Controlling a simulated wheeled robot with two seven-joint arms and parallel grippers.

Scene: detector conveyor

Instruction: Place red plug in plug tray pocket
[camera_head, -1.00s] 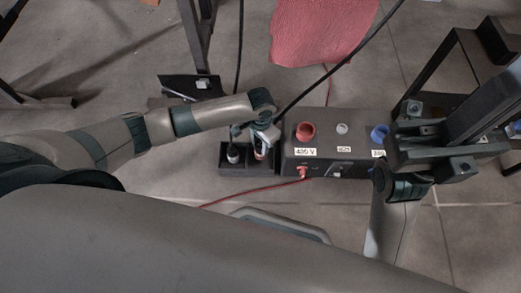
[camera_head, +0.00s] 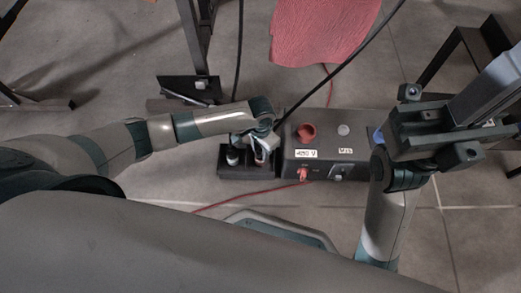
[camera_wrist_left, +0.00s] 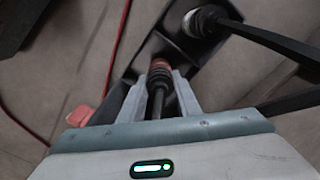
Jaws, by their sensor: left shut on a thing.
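The red plug (camera_wrist_left: 160,68) is between the fingers of my left gripper (camera_wrist_left: 160,85) in the left wrist view, its dark cable end toward me. My left gripper is shut on it. In the head view my left gripper (camera_head: 262,150) is over the right part of the black plug tray (camera_head: 228,172). The plug's lower end is at the tray pocket; I cannot tell how deep it sits. The other pocket holds a black plug (camera_wrist_left: 203,22) with a thick cable.
A dark box (camera_head: 325,152) with a red socket (camera_head: 304,133), a "400 V" label and a small red connector (camera_head: 302,174) adjoins the tray's right side. A thin red cable (camera_head: 235,204) runs along the floor. A red mat (camera_head: 320,30) lies behind. Black cables cross above.

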